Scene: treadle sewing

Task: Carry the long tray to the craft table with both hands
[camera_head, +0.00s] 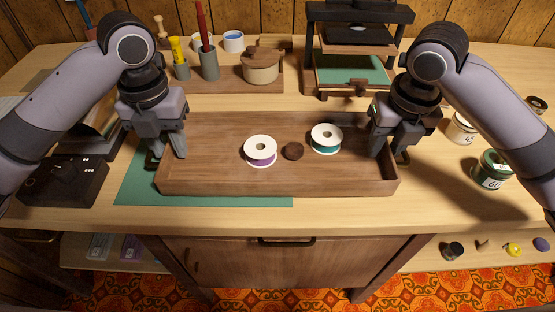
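The long tray (275,186) is brown wood with low walls. It is at the front of a wooden table (340,215), partly over a green mat (135,190).
Behind the tray stand a wooden organizer with pen cups and a lidded round box (261,66), and a dark press-like stand (352,60). A black box (62,181) is at left. Jars, one green (491,170), are at right. A cabinet (270,265) is below the table's front edge.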

